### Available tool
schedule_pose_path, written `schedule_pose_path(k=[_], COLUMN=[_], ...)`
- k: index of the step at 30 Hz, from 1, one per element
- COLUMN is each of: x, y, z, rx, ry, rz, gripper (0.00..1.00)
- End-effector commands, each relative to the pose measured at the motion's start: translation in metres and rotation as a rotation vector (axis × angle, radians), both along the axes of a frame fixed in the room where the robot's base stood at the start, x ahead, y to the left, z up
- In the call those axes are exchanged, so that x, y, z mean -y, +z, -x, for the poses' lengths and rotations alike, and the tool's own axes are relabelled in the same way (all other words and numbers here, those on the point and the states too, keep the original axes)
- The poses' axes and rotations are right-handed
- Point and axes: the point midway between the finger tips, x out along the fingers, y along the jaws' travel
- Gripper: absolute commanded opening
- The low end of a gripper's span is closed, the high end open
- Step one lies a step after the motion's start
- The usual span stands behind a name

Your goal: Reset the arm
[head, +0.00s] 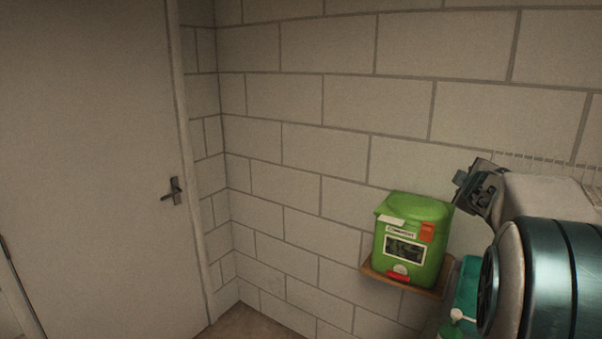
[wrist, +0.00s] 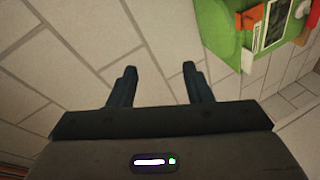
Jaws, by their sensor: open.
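My gripper shows in the wrist view (wrist: 156,85) with its two dark fingers apart and nothing between them. Beyond the fingers is the pale block wall. In the head view, my arm reaches in from the right edge and the gripper end (head: 468,187) is up beside the green container, at its upper right. The fingers are hard to make out in that view. I cannot tell whether they touch the wall.
A green lidded container (head: 412,240) with a label sits on a small wooden shelf (head: 376,271) on the block wall (head: 300,100). It also shows in the wrist view (wrist: 222,32). A teal object (head: 468,285) is partly hidden below my arm. A closed door (head: 90,150) stands left.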

Motion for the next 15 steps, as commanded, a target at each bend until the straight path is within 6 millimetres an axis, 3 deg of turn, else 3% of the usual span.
schedule_pose_path(k=[5,8,15], x=[-0.03,-0.061,-0.159], y=[-0.041,-0.072,-0.15], z=[0.069,0.111,0.231], rx=[-0.036,-0.108,-0.388], ry=[-0.192,-0.279,-0.44], rz=[-0.356,-0.536,-0.863], gripper=[0.45,0.45,0.45])
